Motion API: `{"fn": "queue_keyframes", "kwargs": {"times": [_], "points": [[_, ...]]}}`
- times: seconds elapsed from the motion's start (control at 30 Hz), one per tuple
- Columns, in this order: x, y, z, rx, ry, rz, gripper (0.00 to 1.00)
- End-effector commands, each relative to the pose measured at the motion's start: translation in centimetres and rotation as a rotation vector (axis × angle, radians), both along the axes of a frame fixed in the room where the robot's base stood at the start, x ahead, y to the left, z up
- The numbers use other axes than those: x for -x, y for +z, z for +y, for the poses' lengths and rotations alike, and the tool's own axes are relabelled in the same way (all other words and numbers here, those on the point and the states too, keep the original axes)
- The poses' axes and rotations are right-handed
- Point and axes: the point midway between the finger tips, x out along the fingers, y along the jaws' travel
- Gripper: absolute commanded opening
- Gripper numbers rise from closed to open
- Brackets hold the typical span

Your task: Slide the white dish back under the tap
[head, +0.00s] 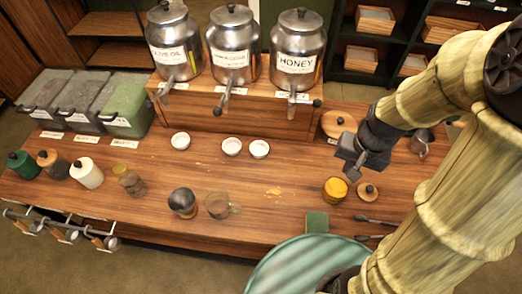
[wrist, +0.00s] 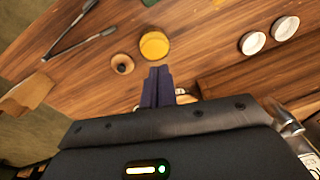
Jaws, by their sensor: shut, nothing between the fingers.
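Three small white dishes stand on the wooden counter before the tap canisters: a left dish (head: 180,141), a middle dish (head: 231,147) and a right dish (head: 259,149). The left and middle dishes stand in front of the left and middle taps. The right dish is close beside the middle one, left of the honey tap (head: 292,98). Two white dishes also show at the upper right of the wrist view (wrist: 254,43). My gripper (head: 354,174) is shut and empty, above the counter to the right of the dishes, near the yellow jar (head: 335,190).
Steel canisters, the right one labelled honey (head: 297,48), stand on a wooden riser (head: 240,117). A wooden lid (head: 368,192) and dark tongs (head: 375,220) lie right of the jar. A glass mug (head: 218,205) stands nearer the front. The counter between dishes and jar is mostly clear.

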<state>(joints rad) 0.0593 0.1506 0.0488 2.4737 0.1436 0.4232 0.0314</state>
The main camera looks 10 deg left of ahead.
Motion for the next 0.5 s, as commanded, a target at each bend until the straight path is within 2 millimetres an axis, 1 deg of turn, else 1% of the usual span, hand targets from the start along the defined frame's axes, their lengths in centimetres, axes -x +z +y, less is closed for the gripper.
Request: {"fn": "queue_keyframes", "kwargs": {"times": [0.03, 0.1, 0.27, 0.5], "points": [[-0.6, -1.3, 0.4, -0.033, -0.052, 0.051, 0.00], [-1.2, -2.9, 1.2, -0.084, -0.127, 0.118, 0.00], [-2.7, -6.3, 3.4, -0.214, -0.303, 0.275, 0.00], [-5.2, -11.0, 7.0, -0.437, -0.570, 0.512, 0.00]]}}
